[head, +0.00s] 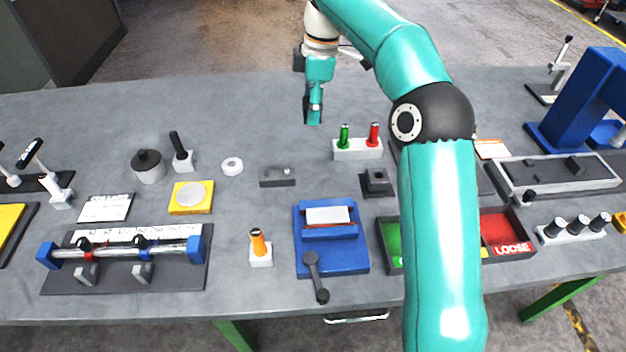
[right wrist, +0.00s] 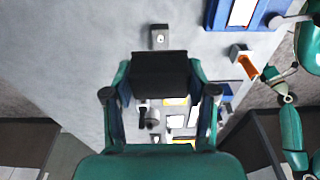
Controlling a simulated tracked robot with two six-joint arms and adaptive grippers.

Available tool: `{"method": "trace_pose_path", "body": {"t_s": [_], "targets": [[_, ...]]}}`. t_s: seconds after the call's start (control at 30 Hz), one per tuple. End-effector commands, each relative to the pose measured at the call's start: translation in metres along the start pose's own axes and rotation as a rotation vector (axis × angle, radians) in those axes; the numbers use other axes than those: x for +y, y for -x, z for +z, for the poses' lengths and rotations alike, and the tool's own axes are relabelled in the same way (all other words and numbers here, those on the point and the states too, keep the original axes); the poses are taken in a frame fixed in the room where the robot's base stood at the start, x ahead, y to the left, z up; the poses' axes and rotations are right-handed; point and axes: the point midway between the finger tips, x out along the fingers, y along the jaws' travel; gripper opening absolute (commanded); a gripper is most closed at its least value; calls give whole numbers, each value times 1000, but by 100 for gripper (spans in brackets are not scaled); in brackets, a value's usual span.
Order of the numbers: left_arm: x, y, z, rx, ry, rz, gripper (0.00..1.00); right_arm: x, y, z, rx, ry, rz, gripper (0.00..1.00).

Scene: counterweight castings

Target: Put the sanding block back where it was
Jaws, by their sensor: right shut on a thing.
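My right gripper (head: 314,112) is high over the far side of the table. It is shut on a dark block (right wrist: 160,72), which fills the space between its fingers in the right wrist view. This looks like the sanding block; its underside and markings are hidden. In the head view the block (head: 306,109) shows only as a small dark shape at the fingertips. It appears held clear of the tabletop. My left gripper is outside the head view. Small teal parts at the right of the right wrist view look like my left gripper (right wrist: 273,77); its fingers are unclear.
The far left tabletop is clear.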

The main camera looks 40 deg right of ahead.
Motion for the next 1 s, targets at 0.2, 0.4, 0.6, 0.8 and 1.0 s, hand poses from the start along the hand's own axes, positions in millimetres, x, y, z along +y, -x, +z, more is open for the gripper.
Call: {"method": "trace_pose_path", "body": {"t_s": [0.2, 0.4, 0.6, 0.8, 1.0], "targets": [[-4, -12, 0, 0, 0, 0, 40, 0, -41, 7, -1, -4, -2, 24], [-6, -16, 0, 0, 0, 0, 40, 0, -94, 14, 0, -5, -3, 24], [-5, -14, 0, 0, 0, 0, 40, 1, -138, 20, 0, -6, -2, 24], [-5, -13, 0, 0, 0, 0, 40, 2, -156, 22, 2, -5, 3, 24], [-4, -11, 0, 0, 0, 0, 40, 1, -178, 25, 0, -5, -2, 24]]}}
